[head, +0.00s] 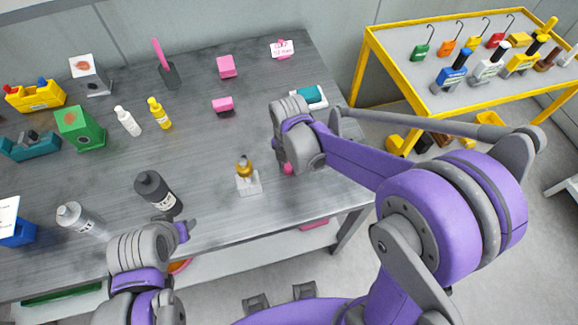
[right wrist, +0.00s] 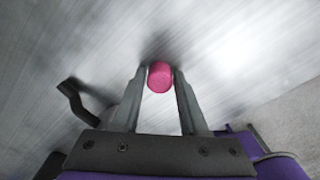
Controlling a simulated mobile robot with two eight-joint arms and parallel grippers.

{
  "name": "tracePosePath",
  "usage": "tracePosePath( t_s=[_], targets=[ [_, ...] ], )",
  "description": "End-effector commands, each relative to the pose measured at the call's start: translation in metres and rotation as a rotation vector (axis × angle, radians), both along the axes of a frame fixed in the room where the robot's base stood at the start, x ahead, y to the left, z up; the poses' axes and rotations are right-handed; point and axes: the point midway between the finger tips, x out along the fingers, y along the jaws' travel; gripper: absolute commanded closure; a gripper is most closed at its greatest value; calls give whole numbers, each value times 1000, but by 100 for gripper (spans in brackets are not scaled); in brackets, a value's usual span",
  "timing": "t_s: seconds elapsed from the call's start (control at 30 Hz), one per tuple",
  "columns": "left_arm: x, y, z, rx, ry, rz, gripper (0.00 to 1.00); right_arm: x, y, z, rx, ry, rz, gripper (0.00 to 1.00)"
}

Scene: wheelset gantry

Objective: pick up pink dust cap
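The pink dust cap (right wrist: 160,77) is a small round pink piece on the grey tabletop. In the right wrist view it sits between the tips of my right gripper (right wrist: 160,74), with a narrow gap to each finger. The fingers stand apart. In the head view a small part of the cap (head: 288,169) shows just below my right gripper (head: 290,160), whose fingers are mostly hidden by the wrist. My left gripper (head: 184,230) is at the lower left, over the table's front edge; its finger opening cannot be made out.
A brass-topped fitting on a white block (head: 248,182) stands left of the cap. A dark bottle (head: 155,190) and a grey bottle (head: 78,217) are further left. Pink blocks (head: 227,66) (head: 222,104) lie behind. A yellow-framed table (head: 440,90) stands at right.

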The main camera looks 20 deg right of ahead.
Motion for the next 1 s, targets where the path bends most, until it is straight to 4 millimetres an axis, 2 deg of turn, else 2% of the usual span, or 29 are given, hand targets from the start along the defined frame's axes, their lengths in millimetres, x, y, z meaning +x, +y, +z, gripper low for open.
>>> tracePosePath(
  t_s=[0.03,0.13,0.43,0.57,0.67,1.0],
  targets=[
    [0,0,0,0,0,0,50,0,0,0,0,0,0,82],
    [0,0,0,0,0,0,50,0,0,0,0,0,0,100],
    [0,0,0,0,0,0,50,0,0,1,0,0,0,100],
    [1,0,1,0,-1,0,50,0,0,9,0,0,0,100],
    [1,0,3,0,-2,0,50,0,0,22,0,0,0,100],
    [4,0,10,0,-8,0,50,0,0,86,0,0,0,100]
  ],
)
